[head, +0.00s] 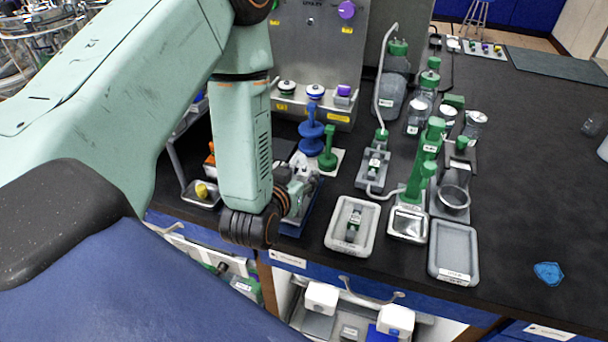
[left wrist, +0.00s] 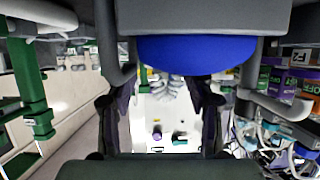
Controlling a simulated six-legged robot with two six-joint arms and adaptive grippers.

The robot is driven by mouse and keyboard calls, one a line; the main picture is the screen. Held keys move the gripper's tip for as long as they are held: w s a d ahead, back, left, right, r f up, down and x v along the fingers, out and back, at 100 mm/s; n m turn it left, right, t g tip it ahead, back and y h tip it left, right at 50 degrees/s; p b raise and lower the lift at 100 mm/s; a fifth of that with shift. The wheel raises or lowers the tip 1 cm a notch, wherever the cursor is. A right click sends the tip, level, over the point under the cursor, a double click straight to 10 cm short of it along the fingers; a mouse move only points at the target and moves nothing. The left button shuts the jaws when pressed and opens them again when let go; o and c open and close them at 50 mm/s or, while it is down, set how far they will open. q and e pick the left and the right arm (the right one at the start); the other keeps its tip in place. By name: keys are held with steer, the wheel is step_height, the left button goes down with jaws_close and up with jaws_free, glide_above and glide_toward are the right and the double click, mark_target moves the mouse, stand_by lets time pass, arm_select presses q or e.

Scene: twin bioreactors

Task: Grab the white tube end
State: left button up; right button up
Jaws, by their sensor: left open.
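My left gripper (head: 297,190) is at the bench's front edge, partly hidden behind my wrist in the head view. In the left wrist view, its two dark fingers (left wrist: 162,102) are apart, with a pale ribbed shape (left wrist: 168,88) between or beyond them. I cannot tell whether that shape is the tube end. In the head view, a whitish tube (head: 378,88) bends down beside a green-capped bottle to a small holder. Another short pale tube (head: 384,195) curves from the holder, to the right of my gripper and apart from it. My right gripper is not in view.
A blue stand (head: 311,138) and a green stand (head: 328,156) are just behind my gripper. A grey tray (head: 338,247), a scale (head: 408,224) and an empty tray (head: 454,262) stand to the right. The bench's right side is mostly clear.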

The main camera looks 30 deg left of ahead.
arm_select(q)
steer(key=shift+w+a+f, duration=0.2)
steer(key=shift+w+f, duration=0.1)
steer(key=shift+w, duration=0.45)
steer(key=shift+w+d, duration=0.15)
steer(key=shift+d, duration=0.2)
steer(key=shift+w+a+f, duration=0.1)
steer(key=shift+a, duration=0.25)
steer(key=c, duration=0.4)
steer(key=shift+d+r, duration=0.2)
steer(key=shift+d, duration=0.1)
steer(key=c, duration=0.4)
steer(key=shift+c, duration=1.1)
steer(key=shift+a+f, duration=0.15)
steer(key=shift+a, duration=0.05)
jaws_close()
